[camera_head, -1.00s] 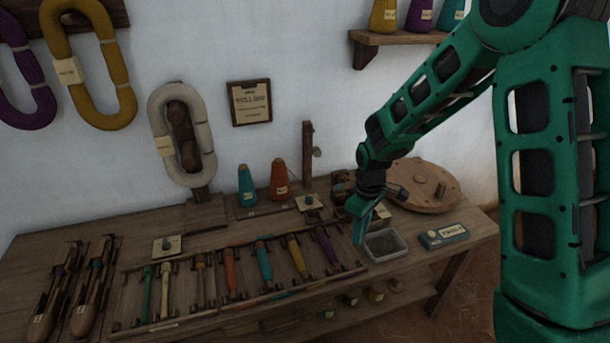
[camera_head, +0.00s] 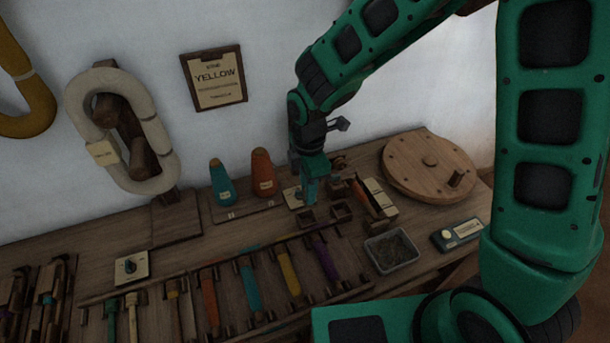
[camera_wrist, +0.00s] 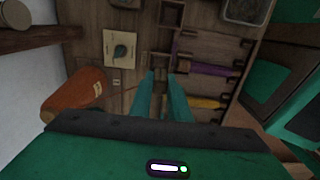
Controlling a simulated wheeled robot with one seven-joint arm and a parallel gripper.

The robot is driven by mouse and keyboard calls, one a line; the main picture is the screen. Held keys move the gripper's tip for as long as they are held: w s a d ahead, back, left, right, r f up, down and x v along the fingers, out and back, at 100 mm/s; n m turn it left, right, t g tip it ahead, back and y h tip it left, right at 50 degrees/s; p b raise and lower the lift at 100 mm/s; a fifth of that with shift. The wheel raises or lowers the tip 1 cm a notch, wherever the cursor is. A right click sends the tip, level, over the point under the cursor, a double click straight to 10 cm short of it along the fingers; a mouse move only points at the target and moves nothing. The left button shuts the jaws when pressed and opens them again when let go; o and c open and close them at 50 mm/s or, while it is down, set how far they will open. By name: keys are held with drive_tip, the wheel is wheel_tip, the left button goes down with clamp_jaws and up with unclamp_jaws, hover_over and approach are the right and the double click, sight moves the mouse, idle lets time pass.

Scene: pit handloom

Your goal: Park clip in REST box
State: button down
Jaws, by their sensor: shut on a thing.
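My gripper (camera_head: 311,190) points down over the back of the bench, with its teal fingers close together. In the wrist view the fingertips (camera_wrist: 161,76) are nearly parallel over a small dark wooden compartment (camera_wrist: 158,60). They are shut on the clip, which is mostly hidden between them and hard to make out. Two small open wooden boxes show in the head view, one just below the fingers (camera_head: 307,217) and one to the right (camera_head: 341,210). I cannot read a REST label on either. Another small box (camera_wrist: 171,13) shows at the top of the wrist view.
An orange cone (camera_head: 263,172) and a teal cone (camera_head: 221,183) stand left of the gripper. A label plate with a knob (camera_wrist: 121,50) is close by. A grey tray (camera_head: 391,250), a round wooden disc (camera_head: 430,166) and a rack of coloured bobbins (camera_head: 250,288) surround the spot.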

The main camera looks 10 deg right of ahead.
drive_tip(key=shift+a+f, duration=0.15)
drive_tip(key=shift+f, duration=4.15)
drive_tip(key=c, duration=1.6)
unclamp_jaws()
drive_tip(key=shift+o, duration=0.7)
drive_tip(key=shift+o, duration=1)
drive_tip(key=shift+r, duration=0.1)
drive_tip(key=shift+r, duration=3.95)
